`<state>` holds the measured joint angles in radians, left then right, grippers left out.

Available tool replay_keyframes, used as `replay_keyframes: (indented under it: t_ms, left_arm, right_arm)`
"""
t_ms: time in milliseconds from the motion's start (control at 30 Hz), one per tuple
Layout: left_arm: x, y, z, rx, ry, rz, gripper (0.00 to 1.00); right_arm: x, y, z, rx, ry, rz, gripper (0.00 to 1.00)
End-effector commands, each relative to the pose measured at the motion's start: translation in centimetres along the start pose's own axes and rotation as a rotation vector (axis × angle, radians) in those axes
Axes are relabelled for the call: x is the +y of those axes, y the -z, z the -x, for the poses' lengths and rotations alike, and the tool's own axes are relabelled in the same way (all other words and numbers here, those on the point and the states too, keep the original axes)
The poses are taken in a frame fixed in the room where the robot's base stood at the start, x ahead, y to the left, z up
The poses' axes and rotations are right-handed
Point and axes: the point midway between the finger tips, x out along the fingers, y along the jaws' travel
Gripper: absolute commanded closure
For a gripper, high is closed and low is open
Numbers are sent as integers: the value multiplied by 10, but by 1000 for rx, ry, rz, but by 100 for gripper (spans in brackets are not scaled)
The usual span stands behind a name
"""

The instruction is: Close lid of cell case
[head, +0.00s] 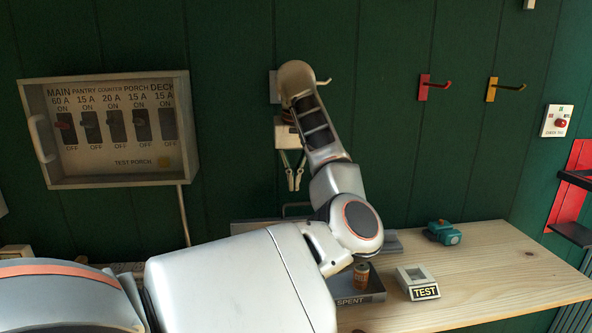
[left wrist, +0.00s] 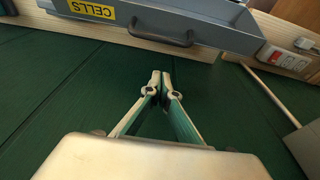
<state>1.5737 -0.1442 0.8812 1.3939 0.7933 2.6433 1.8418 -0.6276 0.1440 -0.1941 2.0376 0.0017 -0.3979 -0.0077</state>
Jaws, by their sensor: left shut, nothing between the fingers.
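The grey cell case (head: 392,241) is on the wooden bench, mostly hidden behind my left arm in the head view. A raised grey panel with a handle (head: 296,206), apparently its lid, shows above the arm. In the left wrist view the grey panel (left wrist: 215,32) carries a yellow CELLS label (left wrist: 92,10) and a dark handle (left wrist: 160,36). My left gripper (head: 294,184) points down in front of the green wall, above the panel. Its fingertips (left wrist: 160,76) are together and empty, apart from the handle. My right gripper is not in view.
A spent tray (head: 362,299) with an orange cell (head: 361,274), a test box (head: 418,279) and a teal object (head: 443,232) are on the bench. A breaker panel (head: 110,176) and hooks (head: 435,84) are on the wall. The bench's right end is clear.

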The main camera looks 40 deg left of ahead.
Motion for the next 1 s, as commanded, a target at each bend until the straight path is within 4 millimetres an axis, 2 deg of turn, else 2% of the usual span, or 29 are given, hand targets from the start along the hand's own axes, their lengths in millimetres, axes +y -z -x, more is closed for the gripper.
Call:
replay_keyframes:
  t_ms: [33,133,233,367,500,1000]
  left_arm:
    - [-1,-1,-15,-3,6,-1,100]
    - [-1,-1,-34,-2,6,1,100]
    - [2,-14,-20,5,-6,-1,100]
    - [1,-27,-15,4,-5,1,100]
    - [0,-35,-14,2,-2,0,100]
    - [-1,-37,-15,4,0,1,100]
  right_arm:
    - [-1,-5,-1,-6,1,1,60]
    - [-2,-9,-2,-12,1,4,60]
    - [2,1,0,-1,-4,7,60]
    - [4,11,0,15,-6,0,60]
    - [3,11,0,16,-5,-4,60]
    - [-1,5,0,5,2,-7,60]
